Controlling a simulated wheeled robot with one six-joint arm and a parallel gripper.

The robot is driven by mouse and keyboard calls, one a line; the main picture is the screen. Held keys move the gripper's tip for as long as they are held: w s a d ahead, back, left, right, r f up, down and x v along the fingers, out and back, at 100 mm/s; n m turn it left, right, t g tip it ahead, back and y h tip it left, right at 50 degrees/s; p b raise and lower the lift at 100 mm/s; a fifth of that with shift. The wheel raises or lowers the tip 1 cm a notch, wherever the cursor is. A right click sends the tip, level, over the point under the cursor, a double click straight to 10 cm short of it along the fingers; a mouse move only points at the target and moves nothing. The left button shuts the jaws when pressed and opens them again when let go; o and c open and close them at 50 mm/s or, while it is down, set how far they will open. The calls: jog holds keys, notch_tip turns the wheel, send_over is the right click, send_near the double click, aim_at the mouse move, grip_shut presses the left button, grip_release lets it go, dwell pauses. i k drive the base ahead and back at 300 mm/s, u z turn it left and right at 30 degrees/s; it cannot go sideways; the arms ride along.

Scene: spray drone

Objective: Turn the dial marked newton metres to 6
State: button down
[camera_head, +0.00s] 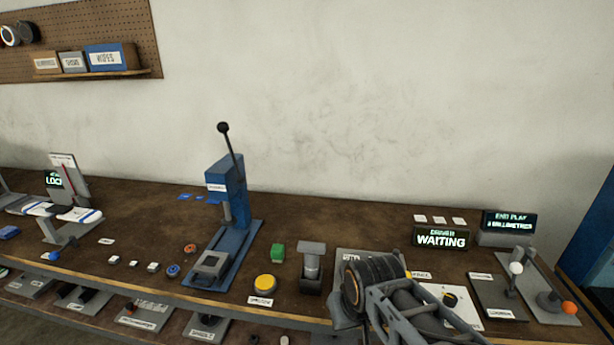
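A small dark round knob (449,298) sits on a white plate (466,319) at the front right of the bench. It may be the newton metres dial, but its marking and setting are too small to read, and my arm covers part of the plate. A lit display behind it reads "DRIVER WAITING" (441,238). My gripper end (385,295) is at the bench's front edge, just left of the knob, with grey links and a dark ringed cylinder. I cannot make out its fingertips, whether they are open, or any contact with the knob.
A grey post (311,268), a yellow button (265,284) and a tall blue press (230,205) stand to the left. An "END PLAY" display (509,222) is behind.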

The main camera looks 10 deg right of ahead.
aim_at(450, 301)
jog(key=z, duration=1.4)
jog(key=k, duration=1.3)
jog(key=u, duration=0.7)
jog(key=i, duration=1.35)
jog(key=z, duration=0.85)
